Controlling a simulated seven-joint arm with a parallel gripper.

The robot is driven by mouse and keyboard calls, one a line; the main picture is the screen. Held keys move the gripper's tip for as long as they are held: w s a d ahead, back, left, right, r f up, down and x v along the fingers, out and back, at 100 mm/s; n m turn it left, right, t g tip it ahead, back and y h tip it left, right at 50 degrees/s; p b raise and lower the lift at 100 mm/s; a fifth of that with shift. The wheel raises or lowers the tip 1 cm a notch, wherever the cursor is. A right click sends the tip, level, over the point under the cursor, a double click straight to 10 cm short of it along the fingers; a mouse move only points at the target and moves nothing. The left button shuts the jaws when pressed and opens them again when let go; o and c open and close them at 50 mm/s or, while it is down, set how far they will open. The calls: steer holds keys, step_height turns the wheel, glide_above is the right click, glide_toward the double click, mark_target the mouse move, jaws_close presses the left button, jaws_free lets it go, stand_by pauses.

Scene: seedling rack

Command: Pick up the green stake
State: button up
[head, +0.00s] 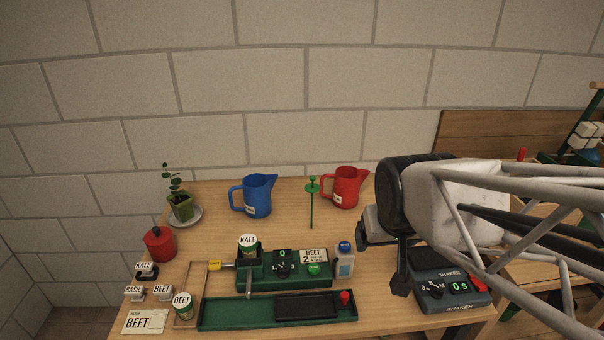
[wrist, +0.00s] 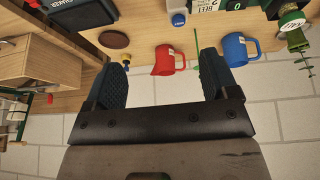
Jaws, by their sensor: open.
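The green stake (head: 311,208) is a thin upright rod with a green disc and knob near its top. It stands toward the back of the table, between the blue jug (head: 257,196) and the red jug (head: 347,188). In the wrist view the stake (wrist: 197,50) is a thin green line between the two jugs, near the finger on the right of the picture. My gripper (head: 381,268) is right of the stake in the head view, above the shaker side of the table. In the wrist view my gripper (wrist: 165,80) has its fingers wide apart with nothing held between them.
A green dosing device (head: 260,283) with a KALE pot stands in front of the stake. A dark shaker (head: 450,296) sits below my arm. A potted seedling (head: 181,207) and a red canister (head: 159,245) are at left. A brick wall (head: 300,85) rises behind the table.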

steer(key=w+a+f+n+t+y, duration=0.2)
steer(key=w+t, duration=0.5)
steer(key=w, duration=1.2)
steer(key=n+t+y, duration=0.1)
steer(key=t+y, duration=0.2)
steer(key=t, duration=0.2)
glide_above(313, 184)
steer(key=v, duration=0.5)
steer(key=shift+w+a+f, duration=0.1)
steer(key=shift+f, duration=0.85)
steer(key=shift+f, duration=0.15)
steer(key=shift+f, duration=2.8)
steer(key=shift+f, duration=0.5)
steer(key=shift+x, duration=2.5)
